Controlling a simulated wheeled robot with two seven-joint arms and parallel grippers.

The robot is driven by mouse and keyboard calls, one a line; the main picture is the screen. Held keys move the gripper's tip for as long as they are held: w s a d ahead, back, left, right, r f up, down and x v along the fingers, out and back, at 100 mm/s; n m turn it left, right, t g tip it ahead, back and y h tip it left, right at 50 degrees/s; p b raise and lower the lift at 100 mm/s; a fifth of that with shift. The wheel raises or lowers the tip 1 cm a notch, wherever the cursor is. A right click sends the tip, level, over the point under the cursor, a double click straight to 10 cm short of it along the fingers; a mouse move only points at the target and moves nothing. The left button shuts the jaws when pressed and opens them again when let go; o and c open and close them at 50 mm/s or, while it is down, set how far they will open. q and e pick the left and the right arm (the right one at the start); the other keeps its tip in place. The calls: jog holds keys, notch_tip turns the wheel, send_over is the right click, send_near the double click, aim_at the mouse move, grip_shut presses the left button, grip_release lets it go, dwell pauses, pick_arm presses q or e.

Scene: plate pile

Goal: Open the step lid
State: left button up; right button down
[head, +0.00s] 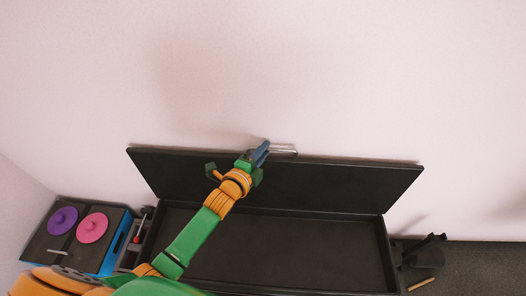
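The black step lid (330,180) stands raised at the back of the black step box (386,250), close to the pale wall. The box is open, and its dark inside shows no contents. A metal handle (285,152) sits at the lid's top edge. My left gripper (262,152) is at the top edge of the lid, beside the handle. Its fingers are small and partly overlapped in this view, so I cannot tell whether they are closed on the handle. My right gripper is not in view.
On the left stands a blue-sided box (110,257) with a purple disc (62,221) and a pink disc (92,228) on its dark top. A small tray with a red item is beside it. Dark objects (424,255) and a tan stick (421,284) lie on the right floor.

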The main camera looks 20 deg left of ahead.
pick_arm(q)
grip_shut()
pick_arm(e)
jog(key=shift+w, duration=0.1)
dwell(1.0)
